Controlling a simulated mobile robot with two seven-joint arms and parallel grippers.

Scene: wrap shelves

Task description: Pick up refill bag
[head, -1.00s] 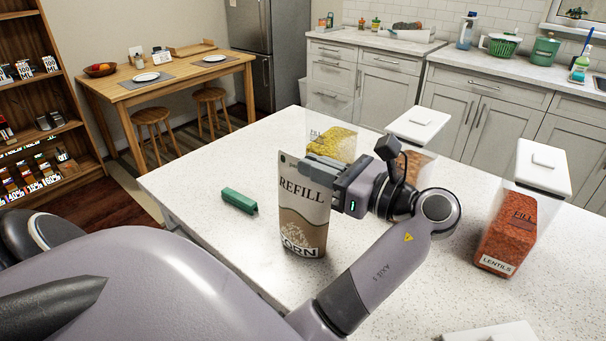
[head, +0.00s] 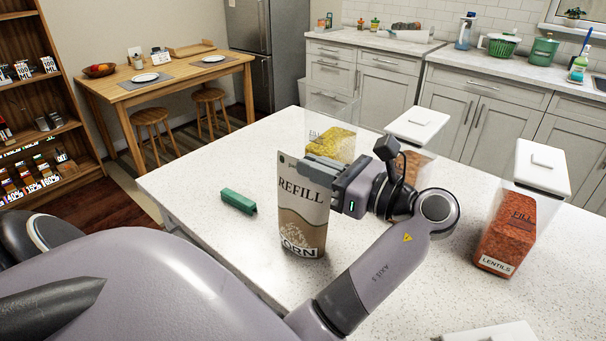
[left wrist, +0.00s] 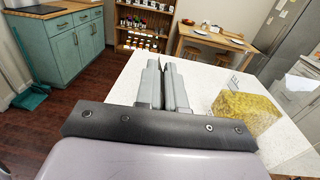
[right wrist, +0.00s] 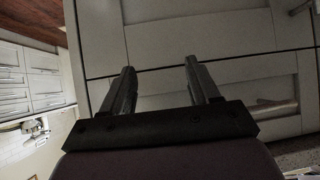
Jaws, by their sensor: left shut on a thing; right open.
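The refill bag (head: 301,218) is a tan and white pouch labelled REFILL and CORN. It is upright at the worktop; I cannot tell whether its base touches the surface. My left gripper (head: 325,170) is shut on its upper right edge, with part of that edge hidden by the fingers. In the left wrist view the left fingers (left wrist: 161,68) are close together, and the bag cannot be made out there. My right gripper (right wrist: 160,65) is open and empty in the right wrist view, in front of grey cabinet drawers.
On the white worktop (head: 210,180) are a green block (head: 239,201), a clear bin with yellow contents (head: 332,143), a white-lidded bin (head: 417,124) partly behind my left arm, and a lentils bin (head: 508,235). Another white lid (head: 490,332) shows at the bottom edge.

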